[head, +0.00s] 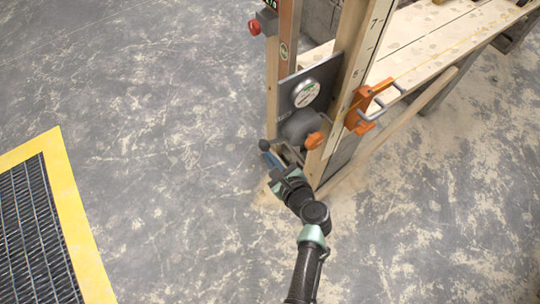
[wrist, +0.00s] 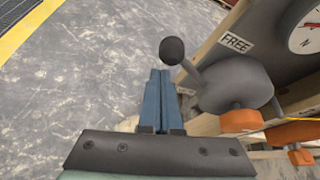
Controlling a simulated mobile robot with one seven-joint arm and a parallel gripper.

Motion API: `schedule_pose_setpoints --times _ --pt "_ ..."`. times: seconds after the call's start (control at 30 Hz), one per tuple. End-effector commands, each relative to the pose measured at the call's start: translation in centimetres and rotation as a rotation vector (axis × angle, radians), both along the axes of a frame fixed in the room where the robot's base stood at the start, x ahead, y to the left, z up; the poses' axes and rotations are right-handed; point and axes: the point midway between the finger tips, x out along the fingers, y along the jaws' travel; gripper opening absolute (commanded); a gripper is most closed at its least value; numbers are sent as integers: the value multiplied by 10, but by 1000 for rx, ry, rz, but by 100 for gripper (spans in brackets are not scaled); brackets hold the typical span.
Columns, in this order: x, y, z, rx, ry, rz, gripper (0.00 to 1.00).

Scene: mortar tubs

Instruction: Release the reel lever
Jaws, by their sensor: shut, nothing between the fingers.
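The reel lever is a short grey arm with a dark ball knob (wrist: 172,50), angled out from a grey rounded reel housing (wrist: 232,88) on a post-mounted plate. A "FREE" label (wrist: 235,43) sits on the plate beside the lever. In the head view the knob (head: 264,145) shows small at the left of the plate, low on the post. My gripper (wrist: 160,74) has its blue fingers together and empty. Its tips appear just below the knob in the wrist view; I cannot tell whether they touch it. In the head view my gripper (head: 273,161) is partly hidden by my wrist.
A round dial (head: 306,92) is above the housing, with an orange knob (head: 314,140) at its lower right. An orange clamp (head: 362,108) grips the right post. A plank platform (head: 430,45) extends behind. A yellow-edged grate (head: 75,205) lies left; the floor between is clear.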

Motion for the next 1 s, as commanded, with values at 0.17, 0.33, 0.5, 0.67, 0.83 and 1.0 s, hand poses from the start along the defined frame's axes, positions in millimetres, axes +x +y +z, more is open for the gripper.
schedule_pose_setpoints --times 0.17,0.33,0.5,0.67,0.83,1.0 --pt "0 0 10 -1 -1 0 0" --pt "0 0 16 -1 -1 0 0" --pt "0 0 16 -1 -2 0 0" --pt "1 0 15 -2 -4 0 0" --pt "0 0 2 -1 -2 0 0" --pt "0 -1 -27 -1 0 0 0"
